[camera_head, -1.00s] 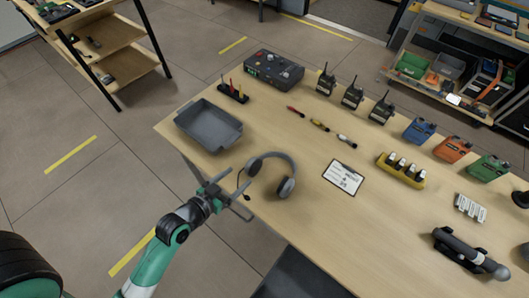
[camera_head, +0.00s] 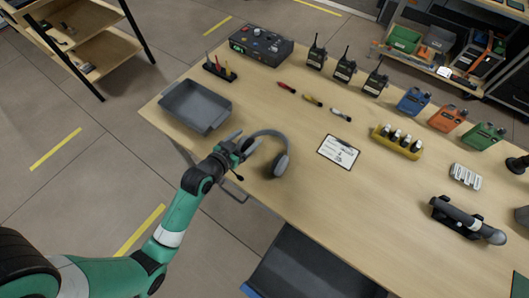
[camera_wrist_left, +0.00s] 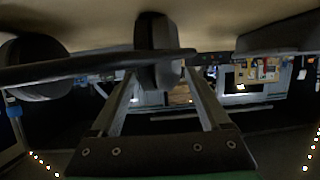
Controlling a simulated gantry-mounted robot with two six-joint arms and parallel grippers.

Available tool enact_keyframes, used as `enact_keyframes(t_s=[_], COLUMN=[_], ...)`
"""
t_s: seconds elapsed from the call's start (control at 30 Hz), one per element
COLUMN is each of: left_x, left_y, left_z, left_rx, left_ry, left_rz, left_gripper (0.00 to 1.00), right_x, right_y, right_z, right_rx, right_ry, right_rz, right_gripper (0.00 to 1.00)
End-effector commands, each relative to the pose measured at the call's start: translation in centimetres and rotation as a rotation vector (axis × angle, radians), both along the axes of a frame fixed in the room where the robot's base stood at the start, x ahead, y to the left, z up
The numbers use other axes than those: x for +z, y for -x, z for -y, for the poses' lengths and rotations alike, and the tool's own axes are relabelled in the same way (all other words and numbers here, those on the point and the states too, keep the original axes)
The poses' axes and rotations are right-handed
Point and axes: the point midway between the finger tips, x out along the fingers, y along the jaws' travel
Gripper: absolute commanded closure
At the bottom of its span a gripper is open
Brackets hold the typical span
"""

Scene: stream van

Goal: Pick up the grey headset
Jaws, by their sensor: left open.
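The grey headset (camera_head: 281,163) lies on the near left part of the wooden table, its band arching away and one ear cup to the right. My left gripper (camera_head: 246,144) is open at its left ear cup and partly hides that cup. In the left wrist view, a dark ear cup (camera_wrist_left: 155,55) lines up between the two open fingers (camera_wrist_left: 160,88). A thin dark bar crosses in front of it, and another rounded dark part shows at the left. I cannot tell whether the fingers touch the headset. My right gripper is not in view.
A grey tray (camera_head: 196,107) stands left of the headset. A clipboard (camera_head: 338,152) lies to its right. Markers (camera_head: 313,100), radios (camera_head: 345,69) and a black control box (camera_head: 261,46) are farther back. The table (camera_head: 330,205) is bare in front of the clipboard.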

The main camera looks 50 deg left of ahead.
Motion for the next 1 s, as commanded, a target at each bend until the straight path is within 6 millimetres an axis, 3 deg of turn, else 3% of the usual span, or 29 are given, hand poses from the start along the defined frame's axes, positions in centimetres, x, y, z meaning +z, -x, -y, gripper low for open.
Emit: enact_keyframes(t_s=[0.3,0.73,1.0], left_x=[-0.37,-0.37,-0.3], left_y=[-0.83,-0.8,-0.82], left_z=[-0.28,-0.28,-0.29], left_rx=[0.0,0.0,0.0], left_ry=[0.0,0.0,0.0], left_rz=[-0.001,-0.001,0.001], left_gripper=[0.22,0.99,1.0], right_x=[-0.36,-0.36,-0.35], right_y=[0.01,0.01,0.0], right_z=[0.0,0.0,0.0], right_rx=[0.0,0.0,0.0], right_ry=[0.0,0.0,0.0], right_rz=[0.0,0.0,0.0], right_gripper=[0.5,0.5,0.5])
